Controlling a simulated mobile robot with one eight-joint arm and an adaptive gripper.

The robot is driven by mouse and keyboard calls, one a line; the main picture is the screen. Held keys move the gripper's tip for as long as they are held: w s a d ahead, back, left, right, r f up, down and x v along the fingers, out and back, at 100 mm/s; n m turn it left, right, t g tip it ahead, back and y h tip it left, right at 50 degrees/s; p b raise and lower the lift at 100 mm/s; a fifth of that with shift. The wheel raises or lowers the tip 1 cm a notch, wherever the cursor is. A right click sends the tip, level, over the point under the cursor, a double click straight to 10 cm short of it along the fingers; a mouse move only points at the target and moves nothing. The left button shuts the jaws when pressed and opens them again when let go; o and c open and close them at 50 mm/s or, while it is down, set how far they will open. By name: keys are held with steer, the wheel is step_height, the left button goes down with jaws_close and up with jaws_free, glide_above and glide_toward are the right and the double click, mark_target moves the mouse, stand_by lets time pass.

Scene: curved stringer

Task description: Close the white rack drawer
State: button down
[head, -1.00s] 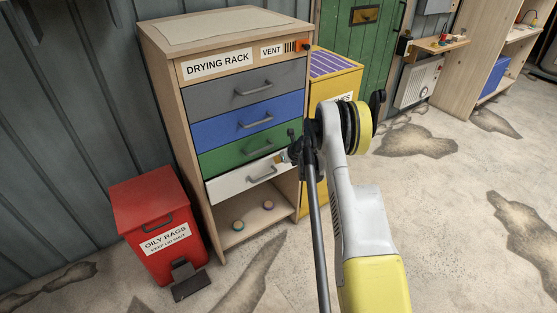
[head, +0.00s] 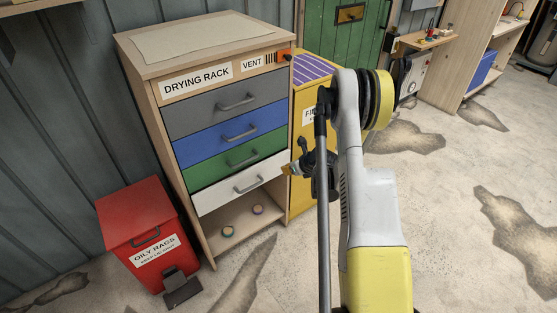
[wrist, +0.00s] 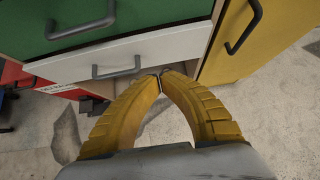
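The white drawer (head: 225,193) is the lowest drawer of the drying rack (head: 177,150), below the green one. Its front looks about level with the drawers above; I cannot tell whether a small gap remains. Its dark grey handle (head: 248,184) shows in the head view. In the wrist view the white drawer (wrist: 175,46) and its handle (wrist: 117,70) lie beyond and left of my fingers. My gripper (wrist: 160,74) has its yellow fingertips together with nothing between them. In the head view my gripper (head: 286,169) is at the drawer's right end; contact is unclear.
A yellow cabinet (head: 303,150) stands against the rack's right side; its dark handle (wrist: 243,28) is near my fingers. A red oily-rags bin (head: 145,235) stands left of the rack. The open shelf below holds two small round items (head: 228,231). Floor at right is clear.

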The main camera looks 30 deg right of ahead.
mark_target(267, 162)
steer(key=b+x, duration=0.1)
steer(key=x, duration=0.2)
steer(key=w+r+b+x, duration=0.1)
steer(key=b+x, duration=0.1)
steer(key=x, duration=0.2)
steer(key=a+b+x, duration=0.1)
steer(key=b+x, duration=0.1)
steer(key=x, duration=0.2)
steer(key=shift+w, duration=0.3)
steer(key=shift+w+r, duration=0.2)
steer(key=shift+w, duration=0.3)
steer(key=shift+w, duration=0.15)
steer(key=w, duration=0.3)
steer(key=shift+a+f, duration=0.1)
